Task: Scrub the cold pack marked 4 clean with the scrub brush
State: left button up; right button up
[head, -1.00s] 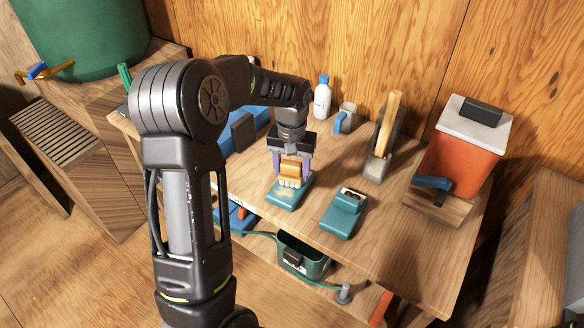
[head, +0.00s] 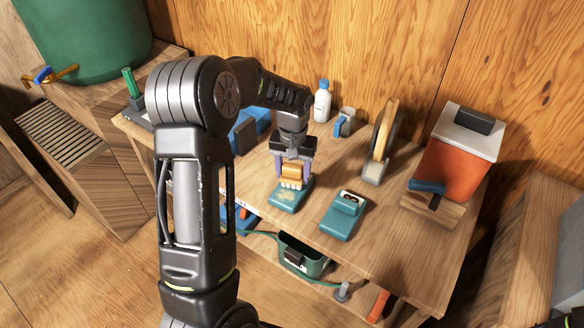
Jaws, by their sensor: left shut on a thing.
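My left gripper (head: 293,168) is shut on the scrub brush (head: 292,173), which has an orange-tan block and pale bristles. The bristles are at the far part of a teal cold pack (head: 288,199) lying on the table, and they seem to touch it. Pale yellowish smears show on the near part of this pack's top. A second teal cold pack (head: 342,218) lies to the right, with a white label and dark mark at its far end. I cannot read a number on either pack.
A white bottle (head: 322,103), a mug (head: 345,122), an upright wheel-like thing (head: 382,140) and an orange cooler with a grey lid (head: 454,168) stand along the back of the wooden table (head: 400,255). A green bin (head: 303,262) sits below the front edge.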

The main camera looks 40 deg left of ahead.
pick_arm(q)
jog(key=shift+r, duration=0.4)
jog(key=shift+f, duration=0.2)
pick_arm(e)
jog(key=shift+s+r, duration=0.15)
jog(key=shift+r, duration=0.3)
pick_arm(q)
jog(key=shift+f, duration=0.1)
pick_arm(e)
jog(key=shift+f, duration=0.1)
